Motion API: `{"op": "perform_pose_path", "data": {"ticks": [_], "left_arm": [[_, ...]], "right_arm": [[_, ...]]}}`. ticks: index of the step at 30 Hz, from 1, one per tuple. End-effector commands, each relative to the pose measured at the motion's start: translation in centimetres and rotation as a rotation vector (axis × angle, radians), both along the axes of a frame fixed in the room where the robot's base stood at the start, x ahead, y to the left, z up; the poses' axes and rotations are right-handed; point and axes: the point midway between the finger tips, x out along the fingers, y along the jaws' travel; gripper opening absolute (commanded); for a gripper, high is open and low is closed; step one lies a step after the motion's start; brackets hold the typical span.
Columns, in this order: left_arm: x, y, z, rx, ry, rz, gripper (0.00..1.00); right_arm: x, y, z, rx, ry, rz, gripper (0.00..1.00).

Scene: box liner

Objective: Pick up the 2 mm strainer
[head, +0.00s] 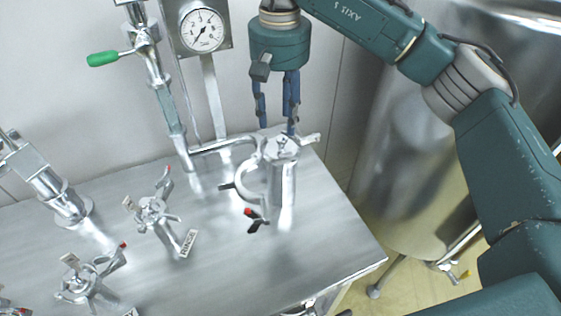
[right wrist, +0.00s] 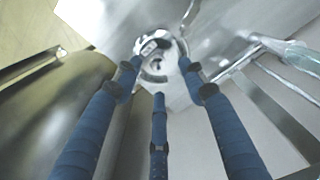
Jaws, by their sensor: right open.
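What looks like the 2 mm strainer (head: 284,184) is a shiny upright metal cylinder with a curved side loop, near the back right of the steel table. Its round top, with a small label I cannot read, shows in the right wrist view (right wrist: 155,48). My right gripper (head: 277,128) points down just above this top, its blue fingers spread and empty. In the right wrist view the fingertips (right wrist: 160,72) stand around the outline of the top; I cannot tell whether any touches. My left gripper is not in view.
The steel table (head: 225,270) holds several valve fittings; one (head: 152,212) has a tag reading RINGE or similar. A black lever with a red tip (head: 257,221) sits by the strainer's base. Pipework with a gauge (head: 203,31) rises behind. A large steel vessel (head: 405,150) stands right of the table.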

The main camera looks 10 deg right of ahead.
Motion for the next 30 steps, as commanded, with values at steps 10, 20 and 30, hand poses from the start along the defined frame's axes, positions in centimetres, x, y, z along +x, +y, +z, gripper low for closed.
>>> {"op": "perform_pose_path", "data": {"ticks": [10,20,30], "left_arm": [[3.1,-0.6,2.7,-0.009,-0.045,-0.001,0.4],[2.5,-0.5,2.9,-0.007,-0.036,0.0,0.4],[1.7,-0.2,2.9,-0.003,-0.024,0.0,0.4]], "right_arm": [[-0.3,-0.5,-3.6,-0.002,0.006,0.0,0.42],[-0.2,-0.3,-5.9,0.0,0.0,0.001,0.42],[-0.2,-0.4,-5.9,0.0,0.0,0.001,0.0]]}}
